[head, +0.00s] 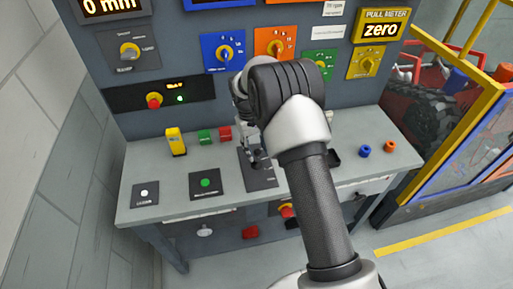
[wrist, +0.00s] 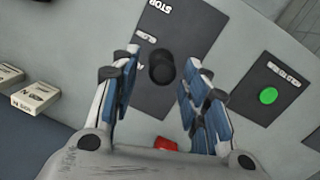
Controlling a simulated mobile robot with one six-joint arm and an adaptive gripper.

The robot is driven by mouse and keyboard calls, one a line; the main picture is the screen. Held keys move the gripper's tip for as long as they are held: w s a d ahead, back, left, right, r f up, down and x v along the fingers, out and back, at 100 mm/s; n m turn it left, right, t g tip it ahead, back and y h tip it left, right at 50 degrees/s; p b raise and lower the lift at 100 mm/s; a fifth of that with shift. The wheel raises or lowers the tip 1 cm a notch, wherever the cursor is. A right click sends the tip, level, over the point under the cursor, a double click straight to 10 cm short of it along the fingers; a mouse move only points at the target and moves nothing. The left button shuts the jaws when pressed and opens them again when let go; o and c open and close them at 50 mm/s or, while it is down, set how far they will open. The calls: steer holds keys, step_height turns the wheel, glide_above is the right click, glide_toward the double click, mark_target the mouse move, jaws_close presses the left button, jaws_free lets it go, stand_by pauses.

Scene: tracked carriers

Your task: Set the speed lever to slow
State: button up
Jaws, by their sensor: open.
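The speed lever (wrist: 161,68) shows in the wrist view as a round black knob, seen nearly from above, on a dark plate (wrist: 178,30). The plate reads STOP near its top end. Other labels are too small to read or are partly covered. My gripper (wrist: 169,64) is open, with one finger on each side of the knob. Gaps show between the knob and both fingers. In the head view the lever plate (head: 262,180) lies on the bench, and my arm hides part of it.
A green button (wrist: 268,96) on a dark plate is right of the fingers; a red block (wrist: 164,144) is near the gripper's base. In the head view a yellow device (head: 176,141) stands left on the grey bench (head: 225,206). Blue (head: 365,150) and orange (head: 389,146) rings lie right.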

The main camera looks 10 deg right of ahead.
step_height(320, 180, up, 12)
steer(key=w+a, duration=0.1)
steer(key=shift+a, duration=0.25)
steer(key=shift+f, duration=0.1)
stand_by(0.4)
